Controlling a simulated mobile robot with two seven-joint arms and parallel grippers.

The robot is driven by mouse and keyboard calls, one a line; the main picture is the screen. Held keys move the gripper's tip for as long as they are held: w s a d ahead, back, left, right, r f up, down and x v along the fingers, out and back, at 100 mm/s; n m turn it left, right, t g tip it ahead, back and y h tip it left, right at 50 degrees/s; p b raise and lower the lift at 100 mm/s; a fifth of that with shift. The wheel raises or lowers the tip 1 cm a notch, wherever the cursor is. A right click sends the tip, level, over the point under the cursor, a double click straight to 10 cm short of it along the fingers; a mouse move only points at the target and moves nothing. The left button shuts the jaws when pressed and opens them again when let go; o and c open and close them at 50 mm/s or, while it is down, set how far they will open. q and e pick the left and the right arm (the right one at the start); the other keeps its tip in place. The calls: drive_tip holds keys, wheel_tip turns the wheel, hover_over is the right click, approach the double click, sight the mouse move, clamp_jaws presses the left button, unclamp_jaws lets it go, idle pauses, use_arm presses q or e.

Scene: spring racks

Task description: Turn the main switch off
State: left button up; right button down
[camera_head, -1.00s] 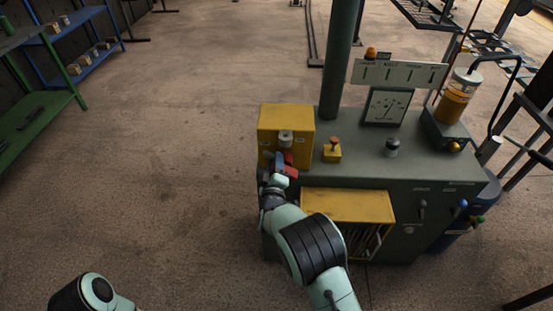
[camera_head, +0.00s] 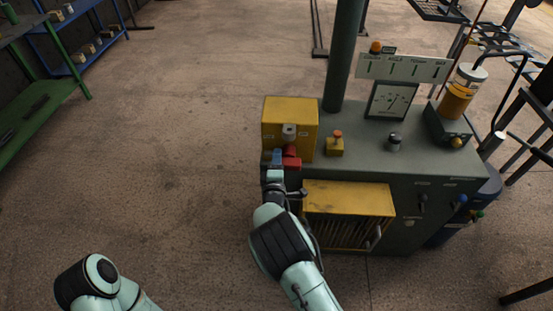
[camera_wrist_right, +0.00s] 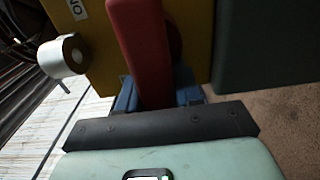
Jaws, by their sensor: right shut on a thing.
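The main switch is a yellow box (camera_head: 290,115) on the left end of the grey machine cabinet, with a red handle (camera_head: 292,158) low on its front. My right gripper (camera_head: 277,158) is at the box's front. In the wrist view, the red handle (camera_wrist_right: 140,40) runs down between the blue fingers of my right gripper (camera_wrist_right: 158,95), which is shut on it. The handle's lower end is hidden by the fingers. My left gripper is out of view; only part of my left arm shows.
A grey cylinder (camera_head: 289,132) sticks out of the box above the handle. An orange-topped button (camera_head: 337,138), a black knob (camera_head: 395,140) and a dial gauge (camera_head: 390,100) are on the cabinet. A yellow guard (camera_head: 348,198) juts out at the front. The floor to the left is clear.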

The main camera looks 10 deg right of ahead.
drive_tip(key=shift+s+d+f+h, duration=0.1)
drive_tip(key=shift+d+f+h, duration=0.15)
drive_tip(key=shift+d, duration=0.4)
drive_tip(key=c, duration=0.8)
unclamp_jaws()
drive_tip(key=shift+r, duration=0.1)
drive_tip(key=shift+c, duration=0.2)
drive_tip(key=shift+s, duration=0.1)
drive_tip(key=shift+a+r, duration=0.1)
drive_tip(key=shift+a, duration=0.1)
drive_tip(key=shift+s+a, duration=0.15)
drive_tip(key=shift+s, duration=0.25)
drive_tip(key=b+v, duration=0.1)
drive_tip(key=v, duration=1.1)
drive_tip(key=shift+s, duration=0.25)
